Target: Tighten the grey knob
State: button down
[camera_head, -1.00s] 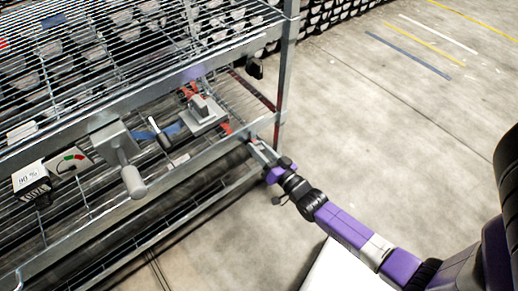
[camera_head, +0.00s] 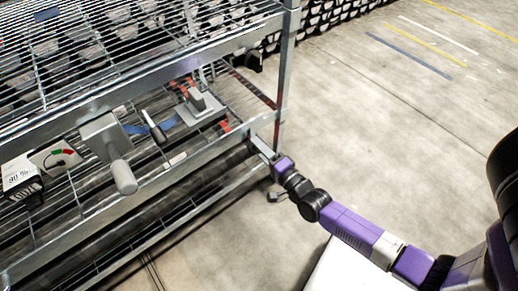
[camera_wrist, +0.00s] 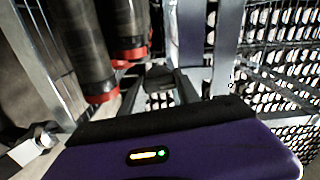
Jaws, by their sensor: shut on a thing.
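My gripper (camera_head: 262,148) is at the front rail of the rack's shelf, close to the right corner post. In the wrist view its two grey fingers (camera_wrist: 160,92) are shut on a small dark grey piece (camera_wrist: 158,76), which looks like the grey knob. In the head view my gripper hides this piece, so its turn angle cannot be told. A grey box with a thick grey cylindrical handle (camera_head: 122,176) is on the shelf to the left, apart from my gripper.
A grey block on a plate (camera_head: 203,108) with red parts stands behind my gripper. A white gauge box (camera_head: 20,178) is at the far left. Dark tubes with red ends (camera_wrist: 92,60) hang close by in the wrist view.

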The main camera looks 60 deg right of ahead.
jog(key=shift+f+m, duration=0.1)
jog(key=shift+m, duration=0.6)
jog(key=shift+b, duration=0.3)
jog(key=c, duration=0.9)
grip_release()
jog(key=shift+s, duration=0.15)
jog(key=p+v, duration=0.2)
jog(key=v, duration=0.5)
jog(key=shift+s+a, duration=0.1)
jog(key=shift+s, duration=0.2)
